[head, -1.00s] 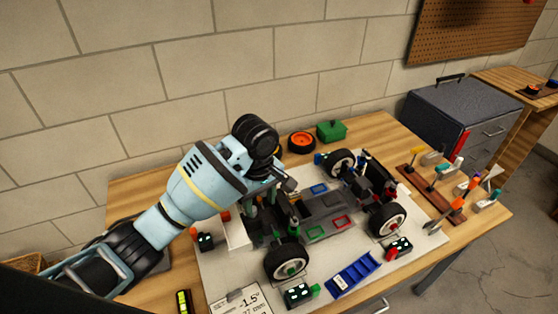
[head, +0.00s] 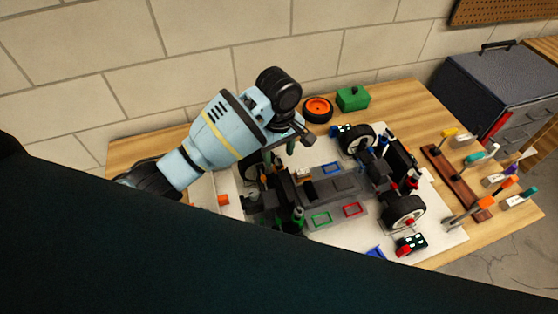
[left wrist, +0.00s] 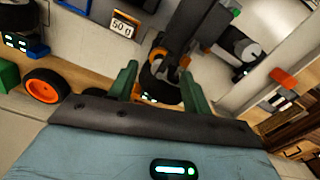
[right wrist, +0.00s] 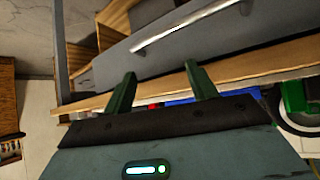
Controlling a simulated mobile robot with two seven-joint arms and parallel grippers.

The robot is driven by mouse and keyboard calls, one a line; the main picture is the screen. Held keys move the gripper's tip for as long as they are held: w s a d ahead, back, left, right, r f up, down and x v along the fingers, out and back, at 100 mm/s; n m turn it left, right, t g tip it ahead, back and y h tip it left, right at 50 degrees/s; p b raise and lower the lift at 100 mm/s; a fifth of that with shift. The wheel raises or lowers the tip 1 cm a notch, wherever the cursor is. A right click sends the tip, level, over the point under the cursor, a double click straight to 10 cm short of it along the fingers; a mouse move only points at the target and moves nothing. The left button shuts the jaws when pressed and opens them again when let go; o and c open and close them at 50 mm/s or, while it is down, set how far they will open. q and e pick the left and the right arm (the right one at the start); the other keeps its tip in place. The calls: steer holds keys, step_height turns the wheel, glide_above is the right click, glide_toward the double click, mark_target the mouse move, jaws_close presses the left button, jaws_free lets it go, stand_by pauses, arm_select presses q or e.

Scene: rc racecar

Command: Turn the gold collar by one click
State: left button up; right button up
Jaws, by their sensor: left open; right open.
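The RC car chassis (head: 335,190) sits on a white board, with its near left part hidden by a dark shape. My left gripper (head: 298,140) is over the car's far left corner. In the left wrist view its green fingers (left wrist: 158,85) are apart, on either side of a dark round part. Gold-orange pieces (left wrist: 158,53) show at that part; I cannot tell which one is the collar, or whether the fingers touch it. The collar cannot be made out in the head view. My right gripper (right wrist: 162,85) is open and empty, facing a wooden table edge.
An orange wheel (head: 318,109) and a green box (head: 352,98) stand at the table's back. A tool rack (head: 455,182) lies at the right. A 50 g block (left wrist: 123,25) shows in the left wrist view. A drawer handle (right wrist: 185,28) is beyond the table edge.

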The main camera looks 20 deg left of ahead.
arm_select(q)
steer(key=shift+f, duration=2.25)
steer(key=c, duration=1)
steer(key=shift+m, duration=2.4)
steer(key=o, duration=1)
